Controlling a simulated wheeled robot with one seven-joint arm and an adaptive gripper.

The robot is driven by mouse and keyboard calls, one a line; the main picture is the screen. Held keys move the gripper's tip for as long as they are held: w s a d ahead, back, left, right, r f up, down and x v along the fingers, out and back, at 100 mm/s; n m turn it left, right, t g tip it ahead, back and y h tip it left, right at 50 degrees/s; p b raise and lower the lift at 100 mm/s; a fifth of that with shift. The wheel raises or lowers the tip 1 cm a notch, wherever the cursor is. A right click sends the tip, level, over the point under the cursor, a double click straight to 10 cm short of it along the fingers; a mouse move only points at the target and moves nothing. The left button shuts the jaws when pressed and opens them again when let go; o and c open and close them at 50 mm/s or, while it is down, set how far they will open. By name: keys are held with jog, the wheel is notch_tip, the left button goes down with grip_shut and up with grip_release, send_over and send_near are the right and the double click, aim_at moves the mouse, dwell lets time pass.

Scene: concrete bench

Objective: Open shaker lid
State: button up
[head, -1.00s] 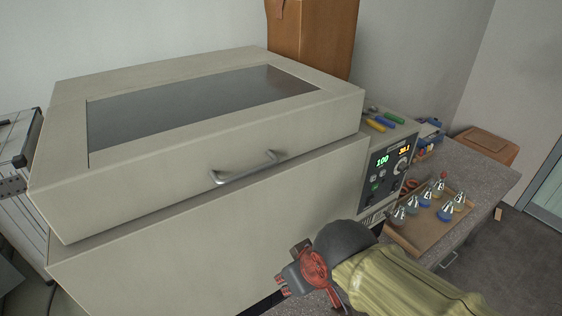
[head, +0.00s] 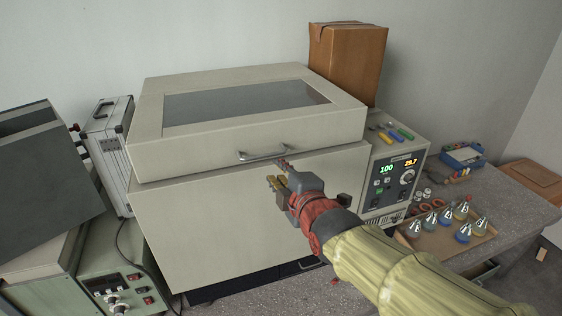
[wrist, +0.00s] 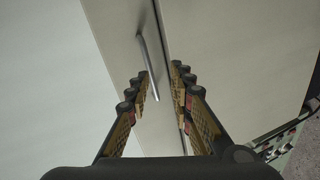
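The shaker (head: 235,215) is a large beige box with its lid (head: 150,129) shut; the lid has a dark window. A metal bar handle (head: 262,155) is on the lid's front face. My gripper (head: 277,172) is in front of the shaker, just below and right of the handle, apart from it as far as I can tell. In the wrist view the handle (wrist: 148,55) lies ahead, beyond the fingertips and slightly left of centre. The two fingers (wrist: 157,80) are spread with nothing between them.
The control panel (head: 396,180) with lit digits is right of the shaker. A tray (head: 470,243) of several flasks sits further right on the bench. A brown box (head: 347,62) stands behind. A silver case (head: 106,150) and green instrument (head: 115,285) are at left.

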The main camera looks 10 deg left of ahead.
aim_at(269, 156)
jog(key=w+a, duration=0.1)
jog(key=w, duration=0.1)
jog(key=w+a+n, duration=0.1)
jog(key=w+a, duration=0.1)
jog(key=w+a+n, duration=0.1)
jog(key=w, duration=0.2)
jog(key=shift+w+a+f+t, duration=0.1)
jog(key=shift+a+t, duration=0.1)
jog(key=shift+t, duration=0.1)
jog(key=shift+c, duration=1.2)
grip_shut()
